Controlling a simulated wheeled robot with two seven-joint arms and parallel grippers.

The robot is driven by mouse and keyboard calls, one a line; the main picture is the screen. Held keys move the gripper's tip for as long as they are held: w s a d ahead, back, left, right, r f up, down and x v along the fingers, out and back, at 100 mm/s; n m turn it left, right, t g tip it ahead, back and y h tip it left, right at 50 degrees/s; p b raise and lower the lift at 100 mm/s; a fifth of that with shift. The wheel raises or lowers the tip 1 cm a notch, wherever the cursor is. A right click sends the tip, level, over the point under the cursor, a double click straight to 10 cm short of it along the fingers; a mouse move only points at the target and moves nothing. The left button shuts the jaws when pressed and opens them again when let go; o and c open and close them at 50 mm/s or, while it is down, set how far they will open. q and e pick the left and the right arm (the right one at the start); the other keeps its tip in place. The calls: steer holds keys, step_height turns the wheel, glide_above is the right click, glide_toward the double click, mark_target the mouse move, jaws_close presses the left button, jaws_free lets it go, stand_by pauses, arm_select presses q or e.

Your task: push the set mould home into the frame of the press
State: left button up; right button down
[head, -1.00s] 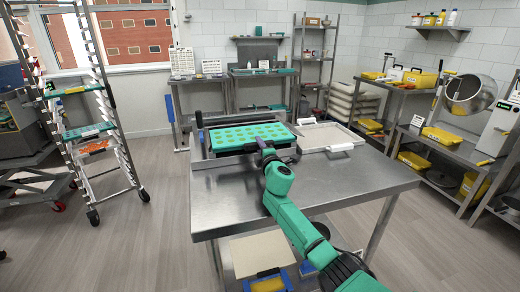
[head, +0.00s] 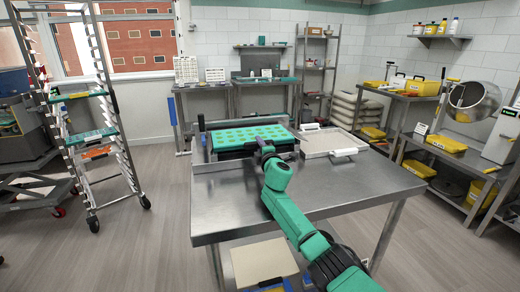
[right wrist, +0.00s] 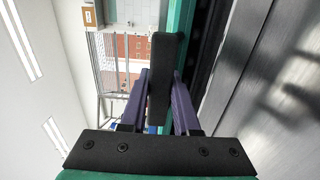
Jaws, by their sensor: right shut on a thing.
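The set mould (head: 235,138) is a flat teal tray with rows of small yellow-gold shapes. It lies level on the steel table, within the dark frame of the press (head: 207,156). My right gripper (head: 266,151) is at the middle of the mould's front edge. In the right wrist view its two purple fingers (right wrist: 160,95) are shut on a dark bar (right wrist: 166,60), which looks like the mould's front handle. The mould's teal edge (right wrist: 181,25) runs beside this bar. Whether the mould sits fully against the frame's back cannot be told. My left gripper is not in view.
A shallow pale tray (head: 328,141) with a white-handled tool (head: 343,152) lies just right of the press. The front of the steel table (head: 225,205) is clear. A tall rack (head: 95,125) stands at the left, and shelves with yellow bins (head: 446,144) at the right.

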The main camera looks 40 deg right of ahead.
steer(key=shift+w, duration=0.2)
steer(key=c, duration=0.6)
jaws_free()
steer(key=shift+o, duration=0.2)
steer(key=shift+s, duration=0.15)
